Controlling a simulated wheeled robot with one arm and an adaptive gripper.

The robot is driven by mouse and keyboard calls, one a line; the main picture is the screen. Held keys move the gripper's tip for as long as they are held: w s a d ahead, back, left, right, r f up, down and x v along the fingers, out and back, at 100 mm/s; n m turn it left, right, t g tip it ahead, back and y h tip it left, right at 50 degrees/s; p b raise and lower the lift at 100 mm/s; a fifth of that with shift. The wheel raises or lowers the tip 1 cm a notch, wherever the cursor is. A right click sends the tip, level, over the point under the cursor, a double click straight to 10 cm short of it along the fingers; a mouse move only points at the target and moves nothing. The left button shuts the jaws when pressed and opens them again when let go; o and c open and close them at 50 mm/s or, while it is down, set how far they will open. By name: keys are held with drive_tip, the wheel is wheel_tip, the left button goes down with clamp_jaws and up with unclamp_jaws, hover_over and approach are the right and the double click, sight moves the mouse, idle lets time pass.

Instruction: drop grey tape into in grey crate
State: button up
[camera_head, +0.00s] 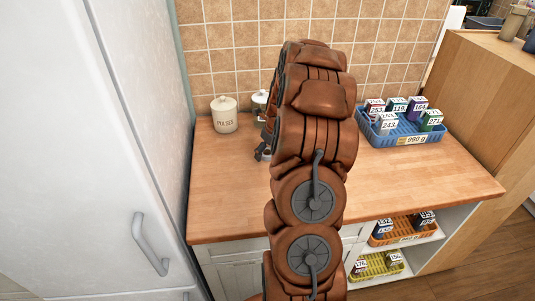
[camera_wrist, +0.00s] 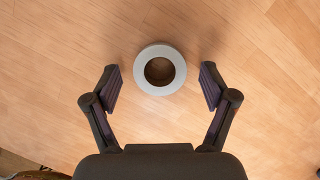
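The grey tape (camera_wrist: 175,85) is a ring lying flat on the wooden worktop. In the wrist view it sits between and slightly beyond the two fingertips of my gripper (camera_wrist: 160,88). The gripper is open, with a gap between the tape and each finger. In the head view my arm hides the tape, and only a bit of my gripper (camera_head: 262,150) shows at the arm's left side. I see no grey crate in either view.
White canisters (camera_head: 224,116) stand at the back left. A blue crate (camera_head: 405,137) of small boxes is at the right; orange (camera_head: 402,238) and yellow (camera_head: 378,273) crates sit on shelves below. A fridge (camera_head: 80,150) bounds the left.

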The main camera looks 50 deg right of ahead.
drive_tip(key=c, duration=1.3)
drive_tip(key=shift+r, duration=0.1)
